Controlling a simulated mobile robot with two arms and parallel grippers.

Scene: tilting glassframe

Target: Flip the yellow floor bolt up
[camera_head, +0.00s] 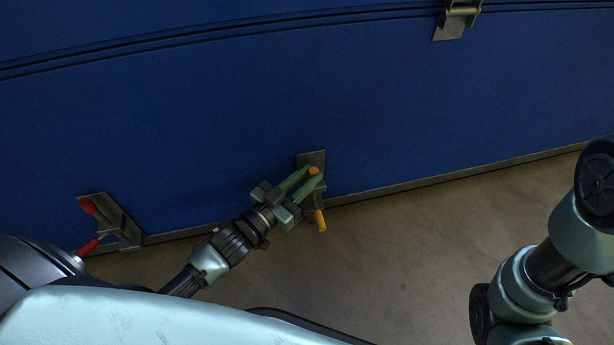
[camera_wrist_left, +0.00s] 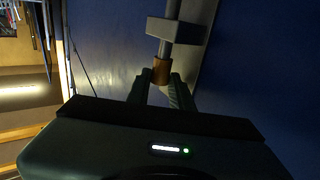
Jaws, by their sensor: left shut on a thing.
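The yellow floor bolt (camera_head: 320,221) is mounted on a grey metal plate at the bottom edge of the blue panel. It has a yellow-orange upper end (camera_head: 314,171) and a lower end that points down toward the floor. My left gripper (camera_head: 312,174) reaches in from the lower left, its green fingers shut around the upper end. In the left wrist view, the orange end (camera_wrist_left: 161,71) sits between the two fingertips (camera_wrist_left: 162,80), with a grey rod and bracket (camera_wrist_left: 176,31) beyond it. My fingers partly hide the plate. My right gripper is out of view.
A red floor bolt (camera_head: 97,243) on its own plate stands at the left along the panel's lower edge. A metal latch (camera_head: 459,17) sits at the top right of the blue panel (camera_head: 200,110). Brown floor (camera_head: 410,245) lies clear right of the yellow bolt.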

